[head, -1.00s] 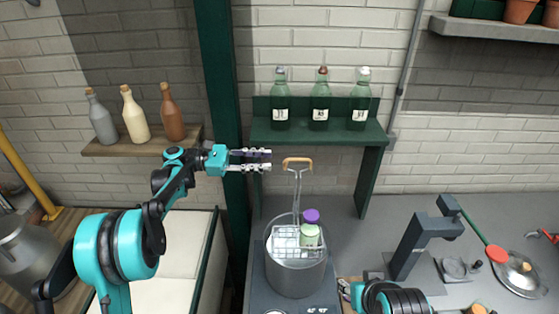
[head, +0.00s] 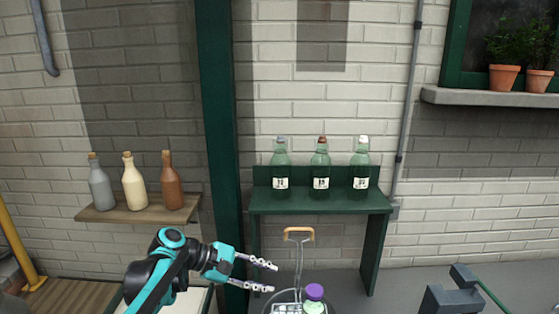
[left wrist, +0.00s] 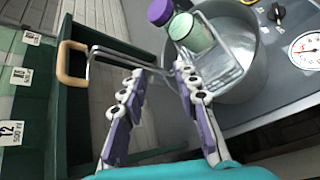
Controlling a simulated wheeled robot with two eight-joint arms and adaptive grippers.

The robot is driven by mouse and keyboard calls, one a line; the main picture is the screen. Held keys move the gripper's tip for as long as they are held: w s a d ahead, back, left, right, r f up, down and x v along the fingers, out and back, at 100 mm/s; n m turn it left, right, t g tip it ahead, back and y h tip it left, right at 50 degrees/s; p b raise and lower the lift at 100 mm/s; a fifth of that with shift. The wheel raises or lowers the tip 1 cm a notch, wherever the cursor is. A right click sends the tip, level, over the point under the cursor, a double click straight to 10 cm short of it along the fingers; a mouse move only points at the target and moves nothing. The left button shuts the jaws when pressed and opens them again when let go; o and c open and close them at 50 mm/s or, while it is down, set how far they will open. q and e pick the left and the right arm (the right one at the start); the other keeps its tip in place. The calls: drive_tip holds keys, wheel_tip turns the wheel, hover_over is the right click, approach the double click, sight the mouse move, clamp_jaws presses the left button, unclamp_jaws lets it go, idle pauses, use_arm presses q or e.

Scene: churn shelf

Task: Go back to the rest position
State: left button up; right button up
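My left gripper (head: 268,277) is open and empty, to the left of the wooden-handled wire basket (head: 298,235). In the left wrist view its two fingers (left wrist: 155,90) are spread apart, with the basket's wire handle beyond them. In the head view the pot is mostly cut off at the bottom edge. My right gripper is outside the head view.
A green shelf (head: 320,203) with three green bottles stands behind the pot. A wooden wall shelf (head: 140,207) with three bottles is at the left. A green post (head: 217,120) rises between them. A grey stand (head: 455,298) is at the lower right.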

use_arm(q)
drive_tip(key=s+a+f+m+t+y+b, duration=0.2)
drive_tip(key=s+a+f+m+y, duration=0.3)
drive_tip(key=s+f, duration=0.4)
drive_tip(key=s+a+f+m+t+y+b, duration=0.2)
drive_tip(key=s+a+f+m+y+b, duration=0.3)
drive_tip(key=s+f, duration=0.5)
drive_tip(key=s+a+m+y, duration=0.1)
drive_tip(key=a+m, duration=0.1)
drive_tip(key=a, duration=0.1)
drive_tip(key=shift+a+f, duration=0.3)
drive_tip(key=shift+a, duration=0.05)
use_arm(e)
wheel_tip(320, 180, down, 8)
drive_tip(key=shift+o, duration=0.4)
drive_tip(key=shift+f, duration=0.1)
